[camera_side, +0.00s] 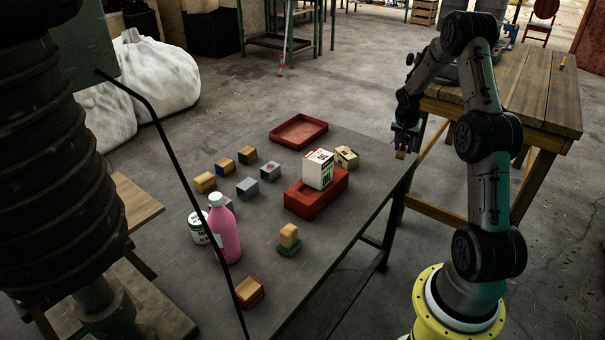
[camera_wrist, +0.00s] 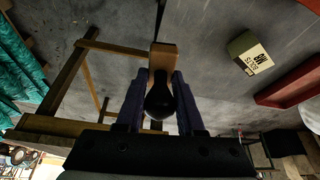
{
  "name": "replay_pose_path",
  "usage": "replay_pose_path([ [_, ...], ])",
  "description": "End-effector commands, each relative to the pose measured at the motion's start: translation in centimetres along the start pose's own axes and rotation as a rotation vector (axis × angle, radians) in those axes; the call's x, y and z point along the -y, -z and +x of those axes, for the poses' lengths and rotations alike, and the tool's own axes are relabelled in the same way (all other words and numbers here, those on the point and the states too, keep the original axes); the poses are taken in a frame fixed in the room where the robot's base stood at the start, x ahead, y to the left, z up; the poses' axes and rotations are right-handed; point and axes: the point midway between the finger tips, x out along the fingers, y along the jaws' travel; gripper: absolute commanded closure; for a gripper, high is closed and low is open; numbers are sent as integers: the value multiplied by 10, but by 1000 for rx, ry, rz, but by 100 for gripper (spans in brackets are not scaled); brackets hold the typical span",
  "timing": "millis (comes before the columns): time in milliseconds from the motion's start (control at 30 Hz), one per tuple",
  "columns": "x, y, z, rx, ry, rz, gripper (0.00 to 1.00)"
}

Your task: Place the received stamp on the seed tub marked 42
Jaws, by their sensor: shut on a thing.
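My gripper (camera_side: 404,142) is shut on a stamp with a wooden block (camera_wrist: 162,58) and a black knob handle (camera_wrist: 160,98). In the side view the stamp's wooden block (camera_side: 400,154) hangs from my gripper at the table's right edge, right of the tubs. Its stamping face is hidden. A white, labelled container (camera_side: 318,169) stands on the red tray. I cannot read a 42 on either label.
The grey table (camera_side: 345,235) also bears the red tray (camera_side: 323,200), an empty red tray (camera_side: 299,131), several small blocks (camera_side: 225,167), a pink bottle (camera_side: 223,234), a white-green can (camera_side: 198,228) and a wooden block on a green base (camera_side: 289,237). A wooden bench (camera_side: 535,88) stands behind my arm.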

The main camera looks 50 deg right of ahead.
Motion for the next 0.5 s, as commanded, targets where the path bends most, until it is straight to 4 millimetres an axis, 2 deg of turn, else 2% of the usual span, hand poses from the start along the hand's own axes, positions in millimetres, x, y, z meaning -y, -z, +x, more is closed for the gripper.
replay_pose_path([
  [133, -5, -2, -2, -1, 2, -6, 100],
  [267, 1, 13, -9, -4, 3, -3, 100],
  [367, 24, 16, -15, -2, 15, -33, 100],
  [500, 68, 12, -27, -2, 39, -93, 100],
])
